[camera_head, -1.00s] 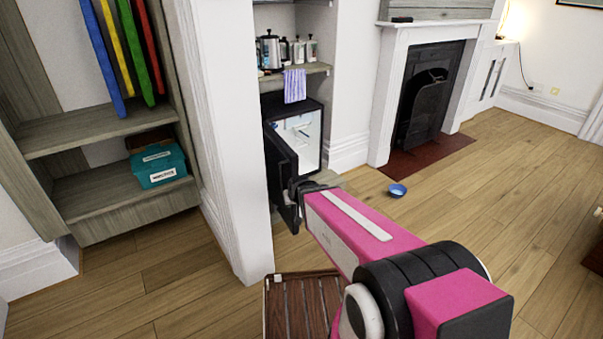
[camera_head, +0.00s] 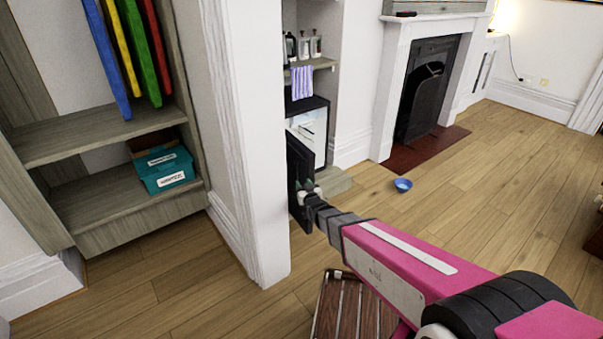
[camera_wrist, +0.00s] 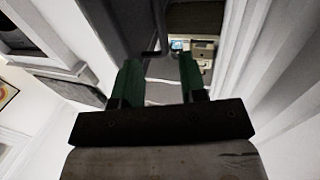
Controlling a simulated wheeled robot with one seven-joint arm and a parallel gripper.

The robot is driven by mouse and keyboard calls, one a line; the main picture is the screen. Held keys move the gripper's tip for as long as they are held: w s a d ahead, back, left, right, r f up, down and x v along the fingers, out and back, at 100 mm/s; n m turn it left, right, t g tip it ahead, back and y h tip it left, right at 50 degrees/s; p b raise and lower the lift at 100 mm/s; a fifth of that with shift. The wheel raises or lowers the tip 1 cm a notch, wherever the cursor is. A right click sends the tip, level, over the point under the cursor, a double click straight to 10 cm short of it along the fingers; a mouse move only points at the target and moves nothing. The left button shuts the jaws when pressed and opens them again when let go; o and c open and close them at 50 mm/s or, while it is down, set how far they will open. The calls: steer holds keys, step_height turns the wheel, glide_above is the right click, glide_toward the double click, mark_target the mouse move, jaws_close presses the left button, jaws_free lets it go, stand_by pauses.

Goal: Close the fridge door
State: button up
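The fridge (camera_head: 311,104) is a small black unit under a shelf in the alcove. Its white interior (camera_head: 318,124) shows, so it stands open. The dark fridge door (camera_head: 298,163) hangs out toward me, its near side partly behind the white wall edge. My gripper (camera_head: 307,189) is at the lower part of the door, seemingly close against it; contact is unclear. In the wrist view, the two green fingers of my gripper (camera_wrist: 160,77) are spread apart with nothing visibly held. A dark panel (camera_wrist: 118,25), probably the door, is just beyond them.
A white wall end (camera_head: 243,140) stands close left of the fridge. A shelf unit (camera_head: 110,205) with a teal box (camera_head: 164,170) is further left. A blue bowl (camera_head: 403,185) lies on the floor. A slatted wooden item (camera_head: 345,310) is below my arm.

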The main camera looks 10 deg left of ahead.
mark_target(296, 172)
steer(key=x, duration=1)
steer(key=shift+a, duration=0.1)
jaws_close()
